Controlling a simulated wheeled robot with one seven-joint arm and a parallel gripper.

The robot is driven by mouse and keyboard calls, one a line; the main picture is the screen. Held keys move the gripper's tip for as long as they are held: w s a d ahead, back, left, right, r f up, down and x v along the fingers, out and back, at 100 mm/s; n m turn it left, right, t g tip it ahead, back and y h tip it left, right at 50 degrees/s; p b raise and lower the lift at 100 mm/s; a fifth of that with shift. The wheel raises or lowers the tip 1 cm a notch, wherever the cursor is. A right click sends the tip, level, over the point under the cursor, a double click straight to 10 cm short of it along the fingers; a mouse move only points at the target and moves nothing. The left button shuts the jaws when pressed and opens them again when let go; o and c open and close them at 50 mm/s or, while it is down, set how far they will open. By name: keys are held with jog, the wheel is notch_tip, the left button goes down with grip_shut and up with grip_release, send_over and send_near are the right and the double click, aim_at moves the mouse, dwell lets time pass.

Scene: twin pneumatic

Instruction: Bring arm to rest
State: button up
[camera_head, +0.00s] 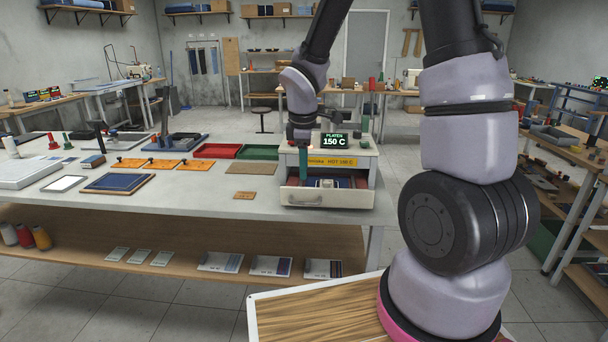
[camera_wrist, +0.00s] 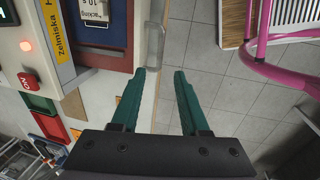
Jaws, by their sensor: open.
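My arm reaches up from the right and bends over to the workbench in the head view. My gripper (camera_head: 303,163) hangs down in front of the heat press machine (camera_head: 366,160), over its open drawer (camera_head: 330,197). In the wrist view my gripper (camera_wrist: 160,75) has two green fingers held apart, with nothing between them. The drawer front's handle (camera_wrist: 154,40) lies just past the fingertips in that view. How far the fingertips are from the handle is hard to tell.
The workbench (camera_head: 200,208) carries red (camera_head: 218,151) and green (camera_head: 258,152) trays, orange plates (camera_head: 163,163) and a blue-topped board (camera_head: 118,183). A display on the machine reads 150 C. Grey tiled floor (camera_wrist: 200,60) is clear beside the bench. Shelves (camera_head: 580,220) stand at the right.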

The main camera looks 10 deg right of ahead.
jog(key=s+d+r+m+t+y, duration=0.1)
jog(key=s+d+r+m+t, duration=0.1)
jog(key=s+r+m, duration=0.7)
jog(key=s+d+r+m+t+y, duration=0.1)
jog(key=s+d+r+m+t, duration=0.2)
jog(key=s+r+m, duration=0.6)
notch_tip(320, 180, up, 6)
jog(key=shift+d+r+m+y, duration=0.15)
jog(key=shift+d+m+y, duration=0.2)
jog(key=shift+d, duration=0.75)
dwell(1.2)
